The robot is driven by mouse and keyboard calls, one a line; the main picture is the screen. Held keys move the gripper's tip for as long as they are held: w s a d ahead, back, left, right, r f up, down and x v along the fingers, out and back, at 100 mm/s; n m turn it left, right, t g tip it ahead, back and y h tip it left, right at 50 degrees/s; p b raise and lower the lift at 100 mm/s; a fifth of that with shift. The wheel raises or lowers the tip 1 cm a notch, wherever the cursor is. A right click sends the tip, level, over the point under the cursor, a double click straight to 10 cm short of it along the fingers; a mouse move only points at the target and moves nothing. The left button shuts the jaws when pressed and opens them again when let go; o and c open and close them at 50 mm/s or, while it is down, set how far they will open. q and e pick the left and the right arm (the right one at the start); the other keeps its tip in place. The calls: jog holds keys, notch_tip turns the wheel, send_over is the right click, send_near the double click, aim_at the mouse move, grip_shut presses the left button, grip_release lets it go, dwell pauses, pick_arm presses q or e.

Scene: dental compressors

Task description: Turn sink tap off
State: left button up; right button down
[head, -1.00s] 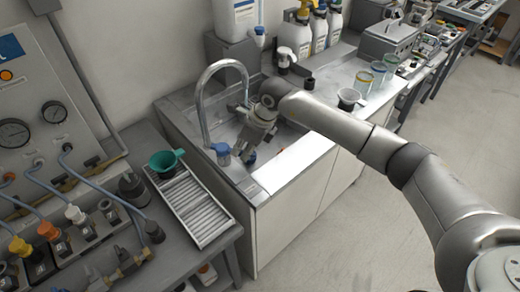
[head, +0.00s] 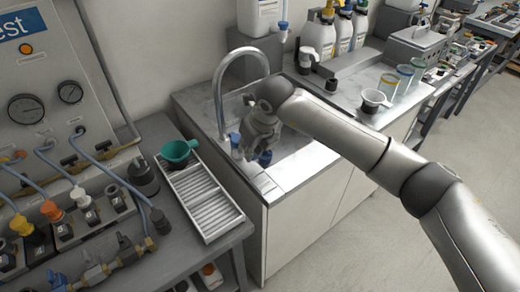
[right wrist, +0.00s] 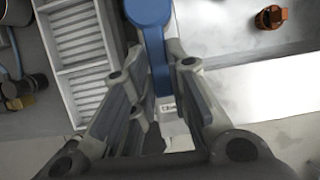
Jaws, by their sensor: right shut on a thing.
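The sink tap (head: 219,88) is a tall curved metal spout at the left end of the steel sink (head: 296,165). Its blue handle (head: 235,139) is at the foot of the spout, partly hidden by my right gripper (head: 251,156). In the right wrist view, the blue lever (right wrist: 156,55) extends from a round blue cap between the fingers of my right gripper (right wrist: 160,85). The fingers are closed on the lever. The exact contact is partly hidden by the fingers. Whether water runs cannot be told. My left gripper is not in view.
A slatted tray (head: 202,200) and a green funnel (head: 178,151) are on the bench left of the sink. White bottles (head: 318,35) stand behind the sink. Floor at right is clear.

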jog(key=shift+r, duration=0.1)
jog(key=c, duration=1.4)
grip_release()
jog(key=v, duration=1.2)
